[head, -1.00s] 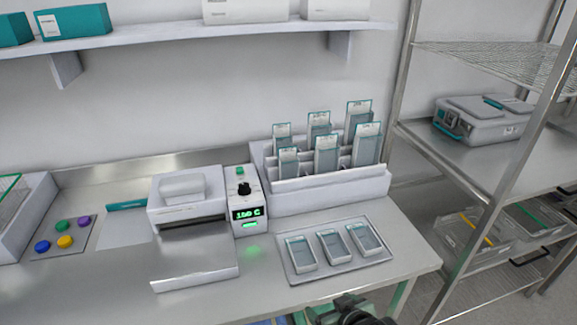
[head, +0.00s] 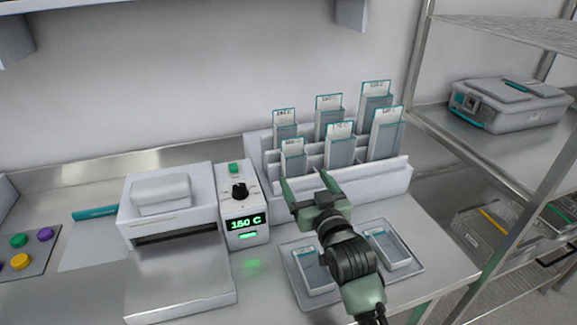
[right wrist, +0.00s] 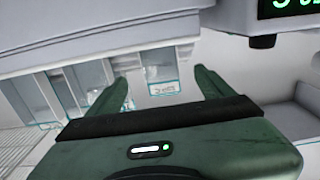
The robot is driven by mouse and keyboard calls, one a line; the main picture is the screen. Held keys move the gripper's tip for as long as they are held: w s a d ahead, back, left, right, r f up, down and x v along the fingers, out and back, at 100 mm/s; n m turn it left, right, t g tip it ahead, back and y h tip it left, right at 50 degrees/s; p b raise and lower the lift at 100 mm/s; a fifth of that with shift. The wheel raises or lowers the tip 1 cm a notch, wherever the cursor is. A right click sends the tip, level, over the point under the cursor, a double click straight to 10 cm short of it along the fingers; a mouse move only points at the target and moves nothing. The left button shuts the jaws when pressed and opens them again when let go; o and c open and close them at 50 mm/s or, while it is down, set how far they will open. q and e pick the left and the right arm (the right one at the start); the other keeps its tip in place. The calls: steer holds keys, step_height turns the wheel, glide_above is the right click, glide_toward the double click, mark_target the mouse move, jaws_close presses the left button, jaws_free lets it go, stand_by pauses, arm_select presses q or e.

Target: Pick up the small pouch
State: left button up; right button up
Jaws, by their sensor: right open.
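Several clear pouches with teal edges stand upright in a white rack (head: 400,182). Their sizes grow from left to right. A small pouch (head: 292,157) stands at the front left, with another small pouch (head: 285,124) behind it. My right gripper (head: 306,182) is open and empty, just in front of the rack near the front small pouch. In the right wrist view, a labelled pouch (right wrist: 163,88) shows beyond and between the open fingers (right wrist: 161,78), apart from them as far as I can tell. My left gripper is out of view.
A control box (head: 243,205) reading 150 C and a white sealer (head: 168,205) stand left of the rack. A tray (head: 418,268) with small containers lies below my right arm, partly hidden. A metal shelf unit (head: 500,185) with a case (head: 510,103) stands at right.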

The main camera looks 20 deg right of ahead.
mark_target(296, 163)
steer(key=w, duration=0.1)
steer(key=w+r+p, duration=0.1)
steer(key=w, duration=0.1)
steer(key=shift+w, duration=0.15)
steer(key=w, duration=0.1)
steer(key=w+p, duration=0.1)
steer(key=w, duration=0.1)
steer(key=shift+w+a+f, duration=0.1)
steer(key=shift+w+f, duration=0.1)
steer(key=shift+w, duration=0.35)
steer(key=c, duration=1.4)
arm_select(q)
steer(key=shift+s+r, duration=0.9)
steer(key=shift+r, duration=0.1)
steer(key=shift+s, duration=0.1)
